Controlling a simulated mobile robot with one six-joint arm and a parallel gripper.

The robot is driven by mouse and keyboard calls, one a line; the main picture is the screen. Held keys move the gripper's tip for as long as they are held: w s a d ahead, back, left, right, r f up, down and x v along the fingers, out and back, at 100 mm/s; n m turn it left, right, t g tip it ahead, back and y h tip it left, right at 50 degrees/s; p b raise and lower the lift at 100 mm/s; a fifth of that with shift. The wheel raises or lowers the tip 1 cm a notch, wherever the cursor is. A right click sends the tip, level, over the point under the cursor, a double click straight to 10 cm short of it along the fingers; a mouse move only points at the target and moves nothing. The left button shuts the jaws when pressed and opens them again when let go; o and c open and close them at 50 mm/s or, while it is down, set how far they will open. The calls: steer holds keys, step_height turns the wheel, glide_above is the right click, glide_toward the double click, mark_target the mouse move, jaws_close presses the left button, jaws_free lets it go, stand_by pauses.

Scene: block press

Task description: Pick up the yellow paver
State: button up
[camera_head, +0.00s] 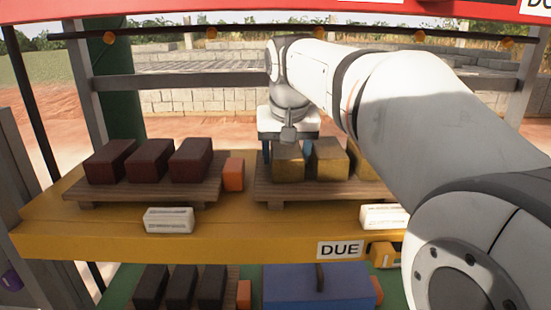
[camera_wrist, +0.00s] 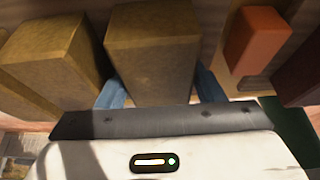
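Several yellow pavers stand in a row on the right wooden pallet. The leftmost yellow paver (camera_head: 288,164) is beneath my gripper (camera_head: 287,150), which points down with one blue finger at each side of it. In the wrist view this paver (camera_wrist: 152,62) sits between the blue fingers of my gripper (camera_wrist: 160,88). The fingers look spread, though any small gap to its sides is hard to see. The paver appears to rest on the pallet, level with its neighbour (camera_head: 329,160). My arm partly hides the pavers further right.
Dark red pavers (camera_head: 190,160) stand on the left pallet (camera_head: 92,189). An orange block (camera_head: 233,175) lies between the pallets, close to the gripper's left side. White blocks (camera_head: 168,220) lie along the yellow shelf's (camera_head: 250,240) front. A dark rail (camera_head: 180,81) crosses behind.

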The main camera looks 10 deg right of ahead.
steer(key=c, duration=1.2)
steer(key=shift+c, duration=0.3)
steer(key=shift+r, duration=0.15)
